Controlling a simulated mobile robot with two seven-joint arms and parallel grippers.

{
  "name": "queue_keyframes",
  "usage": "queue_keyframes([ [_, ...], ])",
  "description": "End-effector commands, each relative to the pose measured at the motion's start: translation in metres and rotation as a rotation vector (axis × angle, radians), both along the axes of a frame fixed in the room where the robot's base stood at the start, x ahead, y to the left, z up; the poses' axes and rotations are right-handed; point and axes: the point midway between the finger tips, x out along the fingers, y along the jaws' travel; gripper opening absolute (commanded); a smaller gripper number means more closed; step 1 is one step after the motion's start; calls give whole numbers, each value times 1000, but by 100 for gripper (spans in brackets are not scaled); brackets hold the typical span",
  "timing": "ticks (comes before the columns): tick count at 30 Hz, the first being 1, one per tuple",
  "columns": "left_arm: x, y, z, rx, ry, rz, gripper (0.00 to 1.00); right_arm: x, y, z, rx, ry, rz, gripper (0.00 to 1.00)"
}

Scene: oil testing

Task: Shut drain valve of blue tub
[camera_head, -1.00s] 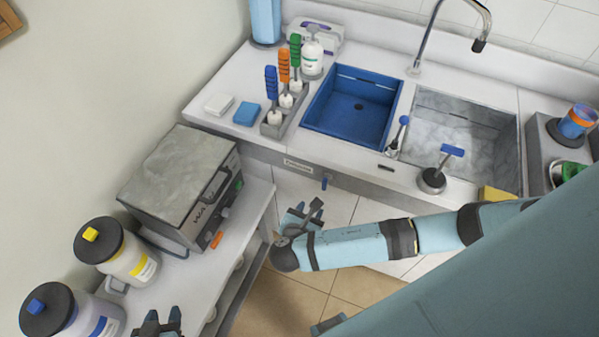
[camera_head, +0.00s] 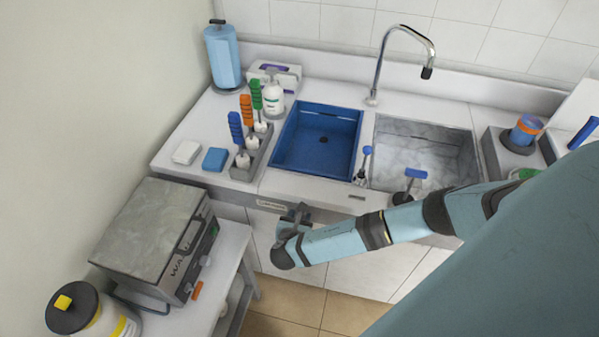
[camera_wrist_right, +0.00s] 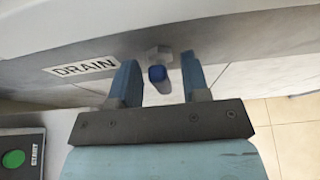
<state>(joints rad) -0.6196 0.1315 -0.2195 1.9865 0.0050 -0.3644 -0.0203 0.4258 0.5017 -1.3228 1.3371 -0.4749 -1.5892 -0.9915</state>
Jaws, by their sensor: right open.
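The blue tub (camera_head: 335,117) is set in the counter and looks empty, with a dark drain hole in its floor. The drain valve (camera_wrist_right: 157,74), a small blue knob on a grey metal fitting, sticks out under the counter front, beside a white DRAIN label (camera_wrist_right: 84,67). My right gripper (camera_wrist_right: 160,84) is open, with one finger on each side of the knob in the wrist view. I cannot tell whether either finger touches it. In the head view my right gripper (camera_head: 296,214) is below the tub's front edge and hides the valve. My left gripper is out of view.
A marble sink (camera_head: 425,150) is right of the tub. Brushes in a rack (camera_head: 245,160) stand left of it. Floor below is clear.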

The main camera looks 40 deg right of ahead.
Motion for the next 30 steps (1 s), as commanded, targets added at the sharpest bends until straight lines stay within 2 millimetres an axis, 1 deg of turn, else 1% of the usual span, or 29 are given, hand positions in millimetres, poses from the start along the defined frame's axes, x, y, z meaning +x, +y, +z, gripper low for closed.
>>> queue_keyframes([
  [3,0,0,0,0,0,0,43,2,-3,-1,0,0,-1,43],
  [10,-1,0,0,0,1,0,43,2,-3,-2,0,0,-1,43],
  [11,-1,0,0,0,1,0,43,2,-3,-2,0,0,-1,36],
  [12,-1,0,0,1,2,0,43,2,-3,-2,0,0,0,26],
  [14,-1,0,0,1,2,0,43,2,-3,-2,0,0,0,13],
  [15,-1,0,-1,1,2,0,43,2,-3,-2,0,0,-1,4],
  [16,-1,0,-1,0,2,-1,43,2,-3,-2,0,0,-1,0],
  [25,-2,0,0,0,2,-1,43,1,-3,-2,12,-13,-1,0],
  [30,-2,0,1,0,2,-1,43,0,-4,-2,55,-62,-2,0],
])
